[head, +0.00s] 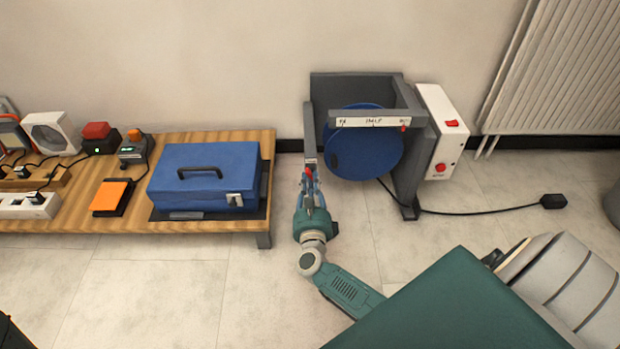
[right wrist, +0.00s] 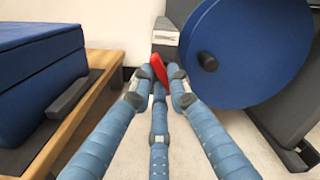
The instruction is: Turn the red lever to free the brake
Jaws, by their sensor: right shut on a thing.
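The red lever (right wrist: 158,69) sits on the left post of the grey stand, beside the blue disc (right wrist: 250,45). In the head view the lever (head: 309,170) shows as a small red piece at the tip of my right gripper (head: 311,185). In the right wrist view the blue fingers of my right gripper (right wrist: 158,80) are closed on the lever from both sides. Fingertips hide part of the lever. The blue disc (head: 365,142) hangs in the grey stand (head: 408,165). My left gripper is not in view.
A wooden bench (head: 245,225) with a blue case (head: 205,175) stands close to the left of my right gripper. A white control box (head: 440,130) with red buttons is on the stand's right side. A black cable and plug (head: 553,201) lie on the floor. A radiator (head: 560,80) is at the right wall.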

